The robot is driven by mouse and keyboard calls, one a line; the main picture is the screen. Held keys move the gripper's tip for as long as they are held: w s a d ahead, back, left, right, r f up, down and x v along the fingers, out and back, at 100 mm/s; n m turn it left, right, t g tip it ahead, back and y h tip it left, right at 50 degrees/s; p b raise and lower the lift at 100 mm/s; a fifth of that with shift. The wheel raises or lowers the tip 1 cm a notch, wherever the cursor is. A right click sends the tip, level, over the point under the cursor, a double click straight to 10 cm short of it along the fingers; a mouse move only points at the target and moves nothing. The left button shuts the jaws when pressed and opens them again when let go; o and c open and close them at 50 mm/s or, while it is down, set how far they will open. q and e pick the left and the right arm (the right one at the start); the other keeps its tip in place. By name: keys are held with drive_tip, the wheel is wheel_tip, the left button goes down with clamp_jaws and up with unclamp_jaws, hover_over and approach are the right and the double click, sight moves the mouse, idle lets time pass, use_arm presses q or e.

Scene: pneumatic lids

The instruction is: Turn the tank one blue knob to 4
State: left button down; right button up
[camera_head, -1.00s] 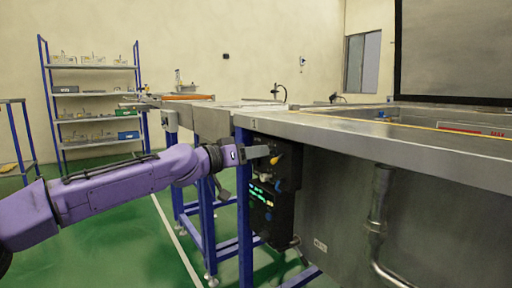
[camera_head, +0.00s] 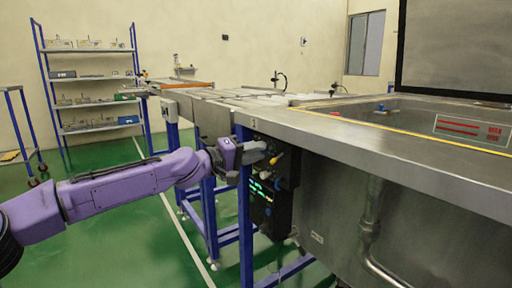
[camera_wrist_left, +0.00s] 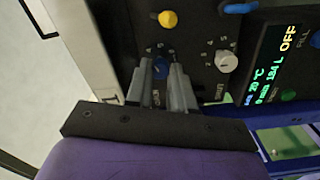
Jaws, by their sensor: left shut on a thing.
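The blue knob (camera_wrist_left: 160,68) of the control panel shows in the left wrist view, between the two fingers of my left gripper (camera_wrist_left: 159,75). The fingers are shut on it, one on each side. The digits 4 and 5 are printed just above it; its pointer is hidden, so its setting cannot be read. In the head view my left gripper (camera_head: 268,152) reaches the dark control panel (camera_head: 284,171) under the edge of the steel tank counter, and the blue knob is hidden there. My right gripper is not in view.
In the left wrist view a yellow knob (camera_wrist_left: 167,18) and a white knob (camera_wrist_left: 227,62) sit close by. A lit display (camera_wrist_left: 271,68) reads OFF and 20 °C. Blue frame legs (camera_head: 245,212) stand beside the panel. Green floor (camera_head: 110,235) is clear at left.

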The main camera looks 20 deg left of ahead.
use_arm(q)
drive_tip(key=shift+n+p, duration=0.45)
drive_tip(key=shift+n, duration=0.65)
drive_tip(key=c, duration=1)
unclamp_jaws()
drive_tip(key=p+v, duration=0.4)
drive_tip(key=v, duration=0.6)
drive_tip(key=shift+s+a, duration=0.2)
drive_tip(key=shift+s, duration=0.1)
